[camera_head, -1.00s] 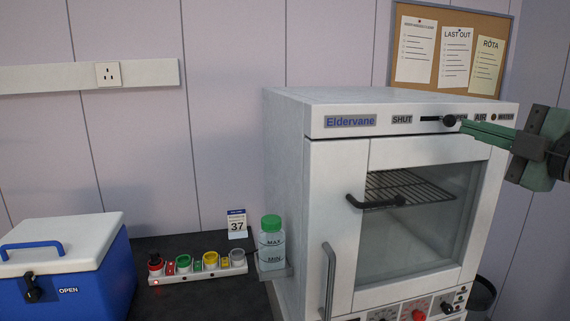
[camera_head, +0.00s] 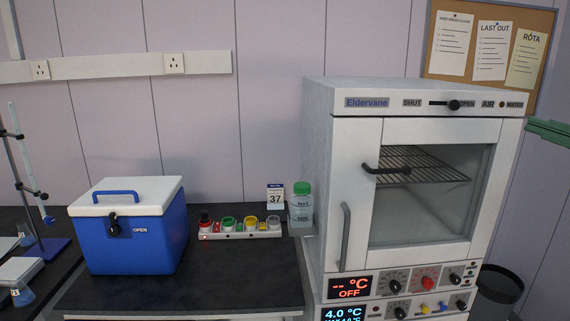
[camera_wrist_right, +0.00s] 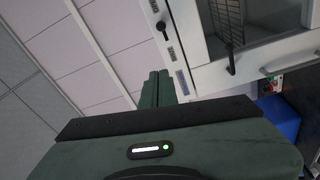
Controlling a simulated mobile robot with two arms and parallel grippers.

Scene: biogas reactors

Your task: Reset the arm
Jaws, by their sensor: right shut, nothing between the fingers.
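My right gripper (camera_head: 549,130) shows only as green fingers at the right edge of the head view, beside the white incubator. In the right wrist view the gripper's green fingers (camera_wrist_right: 160,86) are together and hold nothing. The incubator (camera_head: 318,150) reads "Eldervane" and stands right of centre, its glass door closed. The fingers are apart from the knob. My left gripper is not in view.
A blue cool box (camera_head: 130,245) with a white lid stands on the dark bench (camera_head: 240,285). A strip of coloured caps (camera_head: 240,235) and a green-capped bottle (camera_head: 301,205) are beside it. A bin (camera_head: 498,290) stands right of the incubator. A lab stand (camera_head: 25,170) is at far left.

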